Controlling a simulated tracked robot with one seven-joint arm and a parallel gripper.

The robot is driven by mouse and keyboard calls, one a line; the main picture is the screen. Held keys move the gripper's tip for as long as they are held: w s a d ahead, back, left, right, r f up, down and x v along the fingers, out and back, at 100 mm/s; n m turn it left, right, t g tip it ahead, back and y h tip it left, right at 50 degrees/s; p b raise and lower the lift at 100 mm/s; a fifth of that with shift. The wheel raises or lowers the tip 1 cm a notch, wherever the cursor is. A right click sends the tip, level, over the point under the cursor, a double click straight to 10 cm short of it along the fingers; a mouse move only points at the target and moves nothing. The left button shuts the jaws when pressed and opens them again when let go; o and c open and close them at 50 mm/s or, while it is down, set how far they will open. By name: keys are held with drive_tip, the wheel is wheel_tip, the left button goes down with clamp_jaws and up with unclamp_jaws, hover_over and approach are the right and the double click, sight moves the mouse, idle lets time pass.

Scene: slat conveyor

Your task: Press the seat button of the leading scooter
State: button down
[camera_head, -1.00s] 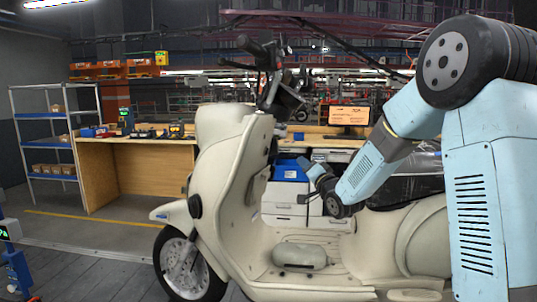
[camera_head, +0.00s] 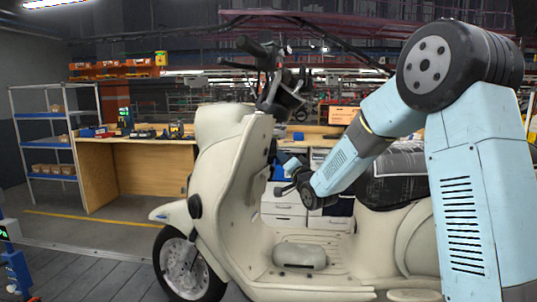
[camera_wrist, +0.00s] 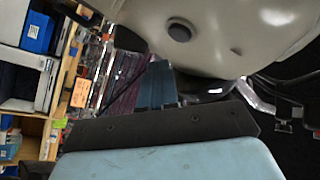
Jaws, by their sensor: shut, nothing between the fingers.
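The cream scooter (camera_head: 235,190) stands side-on in the head view, its front wheel at the left. Its dark seat (camera_head: 395,185) is partly hidden behind my arm. In the wrist view its cream body (camera_wrist: 240,30) fills the top right, with a round dark button (camera_wrist: 180,31) set in it. I cannot make out this button in the head view. My gripper (camera_head: 283,189) hangs above the footboard, between the front shield and the seat. In the wrist view its shut, empty fingers (camera_wrist: 157,72) point up at the body's lower edge, just short of the button in the picture.
A wooden workbench (camera_head: 135,165) stands behind the scooter, with white drawers (camera_head: 283,207) and a blue bin (camera_wrist: 38,32). A metal shelf (camera_head: 45,140) is at the far left. The handlebar (camera_head: 255,50) rises left of my arm. The floor at the left is mostly clear.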

drive_tip(key=shift+w+a+r, duration=0.15)
drive_tip(key=shift+a, duration=0.65)
drive_tip(key=shift+a, duration=0.15)
idle(1.5)
drive_tip(key=shift+a+r, duration=0.15)
drive_tip(key=shift+a, duration=0.15)
drive_tip(key=shift+w+a+r, duration=0.1)
drive_tip(key=shift+w+a, duration=0.05)
drive_tip(key=shift+a, duration=0.3)
idle(0.9)
drive_tip(key=shift+d, duration=0.1)
drive_tip(key=shift+s+d, duration=0.2)
drive_tip(key=shift+d, duration=0.6)
drive_tip(key=shift+f, duration=0.2)
drive_tip(key=shift+s+d+f, duration=0.15)
drive_tip(key=shift+d, duration=0.65)
drive_tip(key=shift+s+d+f, duration=0.15)
drive_tip(key=shift+s+d, duration=0.05)
drive_tip(key=shift+d, duration=0.6)
drive_tip(key=shift+s+d+f, duration=0.15)
drive_tip(key=shift+d, duration=0.65)
